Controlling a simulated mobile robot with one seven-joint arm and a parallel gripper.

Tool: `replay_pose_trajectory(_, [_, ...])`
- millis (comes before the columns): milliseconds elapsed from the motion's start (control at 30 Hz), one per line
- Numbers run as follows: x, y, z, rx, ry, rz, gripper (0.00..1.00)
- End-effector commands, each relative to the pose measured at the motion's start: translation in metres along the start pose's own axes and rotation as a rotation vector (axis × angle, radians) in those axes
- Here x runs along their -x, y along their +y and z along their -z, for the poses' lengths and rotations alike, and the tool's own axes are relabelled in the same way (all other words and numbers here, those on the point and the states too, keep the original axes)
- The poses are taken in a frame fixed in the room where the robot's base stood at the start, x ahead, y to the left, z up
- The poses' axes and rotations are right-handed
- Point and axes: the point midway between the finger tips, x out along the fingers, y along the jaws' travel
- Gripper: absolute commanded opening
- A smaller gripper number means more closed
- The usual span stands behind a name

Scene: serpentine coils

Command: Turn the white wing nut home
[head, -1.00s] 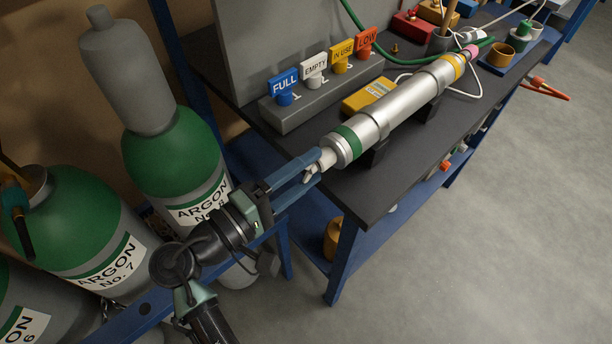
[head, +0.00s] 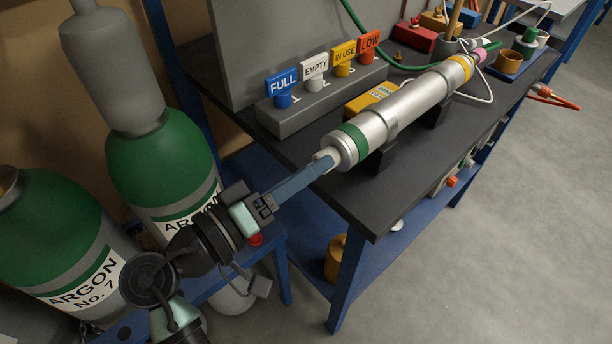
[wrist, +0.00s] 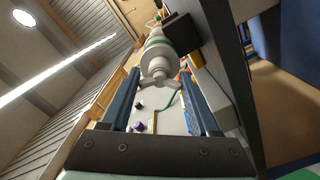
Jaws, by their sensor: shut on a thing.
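The white wing nut (head: 325,157) is on the near end of a silver cylinder (head: 400,110) with a green band, which lies on the bench. In the head view the fingers hide most of the nut. My gripper (head: 322,163) reaches it from the lower left, with its blue fingers lined up so they look like one bar. In the wrist view the nut (wrist: 158,80) lies between the two fingertips of my gripper (wrist: 160,77), which is shut on it. The cylinder's end (wrist: 158,55) is just beyond it.
A grey block with FULL, EMPTY, IN USE and LOW tags (head: 315,95) stands behind the cylinder. A yellow box (head: 370,98) is close behind it. Green argon bottles (head: 160,160) stand left of my arm. Open floor (head: 500,220) lies right of the bench.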

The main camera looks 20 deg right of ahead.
Motion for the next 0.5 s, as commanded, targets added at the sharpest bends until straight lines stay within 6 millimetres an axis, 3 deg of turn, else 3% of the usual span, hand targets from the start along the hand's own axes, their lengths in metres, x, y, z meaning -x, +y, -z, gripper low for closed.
replay_pose_trajectory(467, [0.0039, -0.0031, 0.0007, -0.013, 0.006, 0.009, 0.06])
replay_pose_trajectory(500, [0.0039, -0.0032, 0.0007, -0.013, 0.006, 0.009, 0.64])
